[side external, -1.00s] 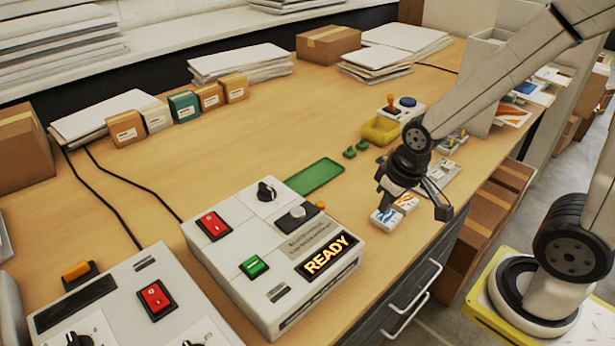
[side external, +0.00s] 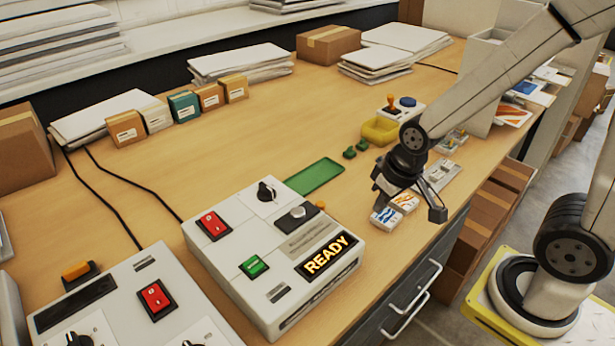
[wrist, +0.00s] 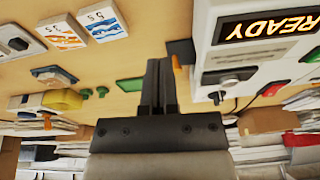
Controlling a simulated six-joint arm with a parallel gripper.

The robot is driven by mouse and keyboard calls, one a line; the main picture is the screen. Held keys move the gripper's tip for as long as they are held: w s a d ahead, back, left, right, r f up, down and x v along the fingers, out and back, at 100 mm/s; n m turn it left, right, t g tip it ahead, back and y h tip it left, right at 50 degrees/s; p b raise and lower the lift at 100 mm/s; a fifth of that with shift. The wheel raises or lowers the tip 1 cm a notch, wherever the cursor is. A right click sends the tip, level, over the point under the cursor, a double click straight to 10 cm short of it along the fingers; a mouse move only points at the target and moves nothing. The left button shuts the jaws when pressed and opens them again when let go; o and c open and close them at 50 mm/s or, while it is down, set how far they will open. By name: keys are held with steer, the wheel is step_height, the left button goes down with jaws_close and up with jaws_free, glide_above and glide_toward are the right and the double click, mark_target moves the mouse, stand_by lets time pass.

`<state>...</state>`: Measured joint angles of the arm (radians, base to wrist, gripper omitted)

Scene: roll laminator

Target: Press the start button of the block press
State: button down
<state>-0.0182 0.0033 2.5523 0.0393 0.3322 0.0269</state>
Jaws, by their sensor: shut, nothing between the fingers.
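The white machine (side external: 272,251) with the lit READY display (side external: 325,256) stands at the bench front. Its top carries a red rocker switch (side external: 212,225), a green switch (side external: 254,266), a black knob (side external: 266,191) and a grey round knob (side external: 297,212). A small white unit (side external: 404,110) farther back has a blue round button (side external: 407,101) and an orange lever (side external: 391,102). I cannot tell from any label which is the block press. My gripper (side external: 378,203) is shut and empty, right of the READY machine; its fingers (wrist: 160,75) are together in the wrist view, touching no button.
Two printed card blocks (side external: 386,217) lie near the gripper. Another machine (side external: 135,300) with a red switch stands front left.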

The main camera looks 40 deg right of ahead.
steer(key=w+a+r+m+t+y, duration=0.1)
steer(key=w+a+r+m+t, duration=0.1)
steer(key=w+a+m, duration=0.3)
steer(key=w+a+r+m+t+y, duration=0.1)
steer(key=w+a+r+m+t, duration=0.15)
steer(key=a+m, duration=0.4)
step_height(320, 180, up, 3)
steer(key=m+t, duration=0.2)
steer(key=m, duration=1.1)
glide_above(258, 266)
steer(key=shift+r+g, duration=0.1)
steer(key=shift+g, duration=0.15)
steer(key=shift+f+n, duration=0.25)
steer(key=shift+f, duration=4.15)
